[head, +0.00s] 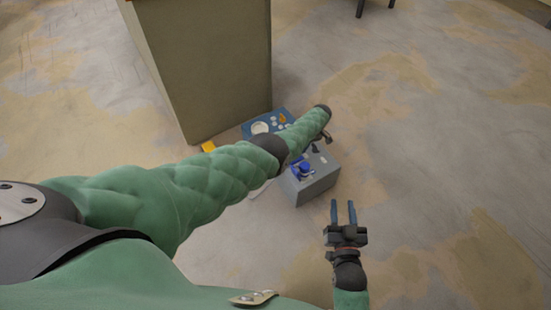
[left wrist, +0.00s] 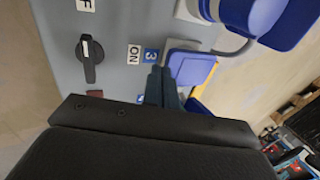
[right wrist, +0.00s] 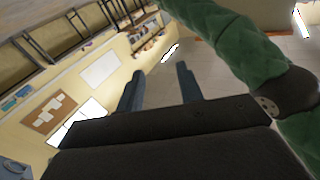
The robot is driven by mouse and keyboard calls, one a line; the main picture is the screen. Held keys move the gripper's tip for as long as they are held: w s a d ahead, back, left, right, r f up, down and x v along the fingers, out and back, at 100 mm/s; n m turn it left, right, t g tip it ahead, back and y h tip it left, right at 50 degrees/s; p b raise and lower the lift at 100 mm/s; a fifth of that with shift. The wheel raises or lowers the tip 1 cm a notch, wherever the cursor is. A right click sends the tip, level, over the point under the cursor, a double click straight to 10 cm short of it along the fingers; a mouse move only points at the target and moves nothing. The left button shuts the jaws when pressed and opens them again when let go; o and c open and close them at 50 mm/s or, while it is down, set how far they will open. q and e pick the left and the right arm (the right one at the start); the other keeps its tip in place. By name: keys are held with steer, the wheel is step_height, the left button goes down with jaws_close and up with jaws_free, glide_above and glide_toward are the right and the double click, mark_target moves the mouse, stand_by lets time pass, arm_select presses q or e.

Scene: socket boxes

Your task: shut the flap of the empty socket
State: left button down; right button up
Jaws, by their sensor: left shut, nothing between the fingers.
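The grey socket box (head: 318,185) stands on the floor in the head view, with blue socket parts (head: 302,169) on it. My left arm partly covers it. In the left wrist view its grey face (left wrist: 50,30) fills the upper left. A blue flap (left wrist: 192,66) lies just right of the fingertips of my left gripper (left wrist: 162,72), which is shut and empty. I cannot tell whether they touch, or how far the flap stands open. A blue and white plug or socket (left wrist: 248,12) with a grey cable is at the top right. My right gripper (head: 344,212) is open and empty, away from the box.
A black rotary knob (left wrist: 90,57) and an ON label (left wrist: 134,55) are on the box face. In the head view a blue panel with small parts (head: 262,126) and a yellow piece (head: 208,147) lie beside a large cabinet (head: 205,60). The floor at right is free.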

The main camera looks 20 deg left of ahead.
arm_select(q)
steer(key=shift+w+d+f+b, duration=0.1)
steer(key=shift+f+b, duration=0.2)
arm_select(e)
step_height(320, 180, up, 9)
steer(key=t, duration=0.3)
steer(key=shift+w+d+r+y, duration=0.15)
steer(key=shift+w+d+y, duration=0.05)
steer(key=shift+d+y, duration=0.1)
arm_select(q)
steer(key=shift+r, duration=0.15)
arm_select(e)
steer(key=shift+a+r, duration=0.1)
steer(key=shift+r, duration=0.05)
